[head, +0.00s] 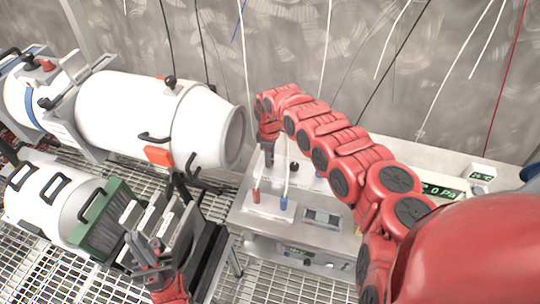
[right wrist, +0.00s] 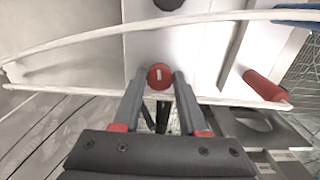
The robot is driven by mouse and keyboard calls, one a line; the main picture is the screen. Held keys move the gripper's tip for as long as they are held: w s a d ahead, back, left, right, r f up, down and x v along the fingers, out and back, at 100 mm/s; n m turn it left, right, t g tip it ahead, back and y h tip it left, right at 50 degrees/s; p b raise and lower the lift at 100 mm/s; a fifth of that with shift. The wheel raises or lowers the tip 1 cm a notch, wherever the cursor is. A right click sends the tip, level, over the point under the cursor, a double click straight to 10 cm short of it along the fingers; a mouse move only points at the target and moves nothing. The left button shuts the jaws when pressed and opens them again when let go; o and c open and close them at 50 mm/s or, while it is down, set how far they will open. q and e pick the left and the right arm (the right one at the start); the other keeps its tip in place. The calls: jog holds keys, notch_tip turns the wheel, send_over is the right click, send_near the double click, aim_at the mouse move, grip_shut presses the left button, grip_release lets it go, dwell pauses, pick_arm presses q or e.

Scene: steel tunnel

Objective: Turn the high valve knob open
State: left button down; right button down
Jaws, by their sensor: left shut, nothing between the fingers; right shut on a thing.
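My right gripper (head: 268,157) reaches down over the steel bench at the middle of the head view. In the right wrist view, its fingers (right wrist: 159,82) are shut on a round red knob (right wrist: 159,76) with a pale mark on its face. In the head view that knob is hidden by the gripper and arm. My left gripper (head: 148,252) is shut and empty at the lower left, in front of a dark rack, away from the bench.
A pale hose (right wrist: 120,35) crosses close above the knob in the right wrist view. Large white tanks (head: 150,110) fill the left. Displays (head: 440,192) sit at the right.

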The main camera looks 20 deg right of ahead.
jog(key=shift+m, duration=1.1)
jog(key=shift+c, duration=2.2)
grip_release()
notch_tip(320, 180, up, 18)
jog(key=b, duration=0.3)
jog(key=shift+f, duration=0.25)
